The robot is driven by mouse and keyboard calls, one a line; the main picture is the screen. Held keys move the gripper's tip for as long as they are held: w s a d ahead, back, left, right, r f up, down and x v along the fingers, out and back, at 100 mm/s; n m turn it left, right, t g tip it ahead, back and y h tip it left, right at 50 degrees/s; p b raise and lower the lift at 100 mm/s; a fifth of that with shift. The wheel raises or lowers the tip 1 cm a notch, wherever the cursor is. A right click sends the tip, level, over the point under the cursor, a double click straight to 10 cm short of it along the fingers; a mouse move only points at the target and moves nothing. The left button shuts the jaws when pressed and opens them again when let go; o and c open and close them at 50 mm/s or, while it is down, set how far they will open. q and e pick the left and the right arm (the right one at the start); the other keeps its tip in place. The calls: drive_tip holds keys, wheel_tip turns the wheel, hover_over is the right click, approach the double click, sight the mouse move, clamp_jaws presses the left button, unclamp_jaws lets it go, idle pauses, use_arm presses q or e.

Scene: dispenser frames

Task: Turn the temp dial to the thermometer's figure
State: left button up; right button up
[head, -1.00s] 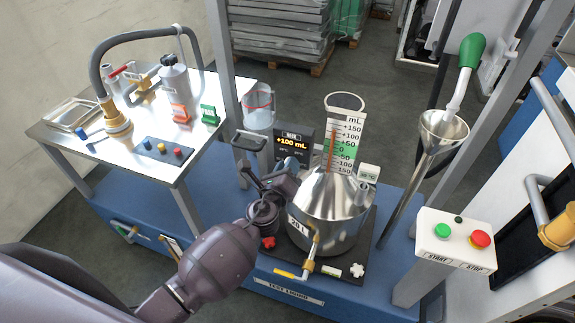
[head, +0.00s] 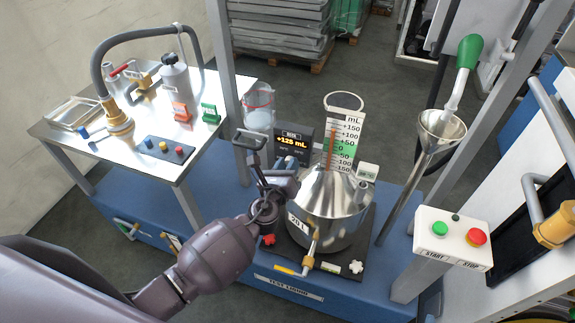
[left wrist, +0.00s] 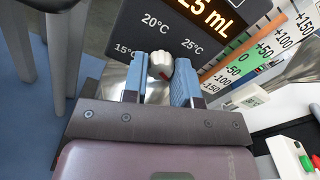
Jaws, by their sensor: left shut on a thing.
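The temp dial (left wrist: 158,60) is a pale round knob with a small red mark, on a dark display box (left wrist: 180,30). Figures 15°C, 20°C and 25°C are printed around it. My left gripper (left wrist: 158,80) is shut on the dial, with a blue-grey finger at each side. In the head view the display box (head: 291,138) reads +125 mL, and my left gripper (head: 287,163) hides the dial. The thermometer (head: 367,171) is a small white box right of the display; it also shows in the left wrist view (left wrist: 252,100). Its figure is too small to read surely.
A steel 20 L vessel (head: 325,205) with a scaled neck (head: 342,135) stands close right of my left gripper. A clear jug (head: 259,110) stands behind it. A funnel (head: 440,130) and a start/stop box (head: 452,238) are at the right. A steel table (head: 140,110) is at the left.

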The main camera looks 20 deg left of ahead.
use_arm(q)
drive_tip(key=o, duration=0.9)
drive_tip(key=s, duration=1)
drive_tip(key=shift+s+a+b, duration=0.2)
drive_tip(key=shift+s+b, duration=0.1)
drive_tip(key=shift+s, duration=0.1)
